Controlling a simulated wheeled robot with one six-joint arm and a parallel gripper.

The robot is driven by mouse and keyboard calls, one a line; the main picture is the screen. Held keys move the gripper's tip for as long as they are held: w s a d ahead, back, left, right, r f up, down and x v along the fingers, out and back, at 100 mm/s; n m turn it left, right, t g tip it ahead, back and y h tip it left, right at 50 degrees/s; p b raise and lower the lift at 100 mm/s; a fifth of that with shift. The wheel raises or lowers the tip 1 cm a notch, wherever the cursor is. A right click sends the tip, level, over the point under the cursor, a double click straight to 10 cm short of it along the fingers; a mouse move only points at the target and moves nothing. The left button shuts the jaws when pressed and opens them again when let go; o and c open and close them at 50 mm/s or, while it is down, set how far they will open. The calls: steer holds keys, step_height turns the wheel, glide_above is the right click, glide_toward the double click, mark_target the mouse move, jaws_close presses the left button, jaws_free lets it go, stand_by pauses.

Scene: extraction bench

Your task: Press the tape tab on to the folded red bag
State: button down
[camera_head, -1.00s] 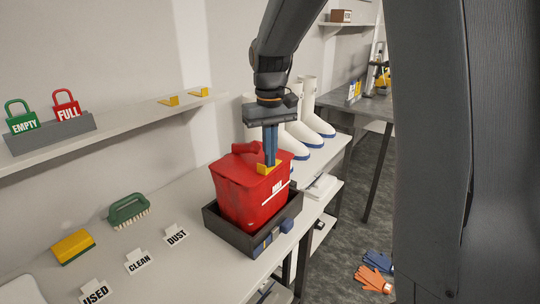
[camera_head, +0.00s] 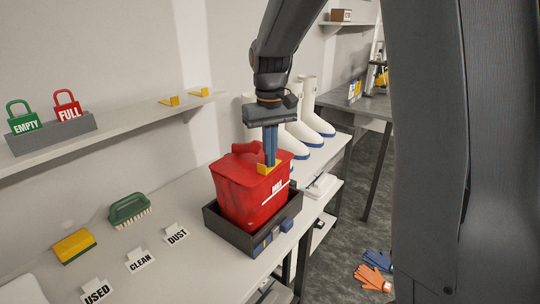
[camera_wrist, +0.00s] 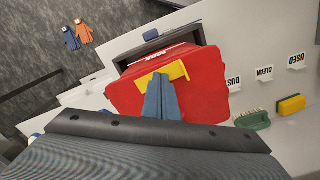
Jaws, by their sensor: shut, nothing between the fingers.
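The folded red bag (camera_head: 246,198) sits in a dark tray (camera_head: 238,237) on the bench. A yellow tape tab (camera_head: 264,170) lies at the upper front edge of the bag; in the wrist view the tab (camera_wrist: 176,71) spans the bag's top (camera_wrist: 205,95) near its white label. My gripper (camera_head: 270,163) is shut and empty, pointing straight down, with its blue fingertips at the tab. In the wrist view the fingertips (camera_wrist: 160,78) overlap the tab's middle and appear to touch it. The tab's underside is hidden.
Signs reading USED, CLEAN and DUST (camera_head: 176,234) stand left of the tray, with a green brush (camera_head: 129,209) and a yellow sponge (camera_head: 73,246). A shelf (camera_head: 130,122) above holds padlocks and two yellow pieces. White boots (camera_head: 308,115) stand behind the bag.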

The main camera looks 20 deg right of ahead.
stand_by(0.4)
step_height(320, 180, up, 7)
steer(key=p, duration=0.6)
stand_by(0.4)
steer(key=s+f+m+t, duration=0.1)
steer(key=s+f, duration=0.3)
steer(key=s, duration=0.5)
steer(key=s+f+t, duration=0.2)
steer(key=s+f, duration=0.3)
steer(key=s, duration=0.3)
step_height(320, 180, down, 10)
steer(key=g+b, duration=0.1)
steer(key=b, duration=0.8)
steer(key=shift+g, duration=0.3)
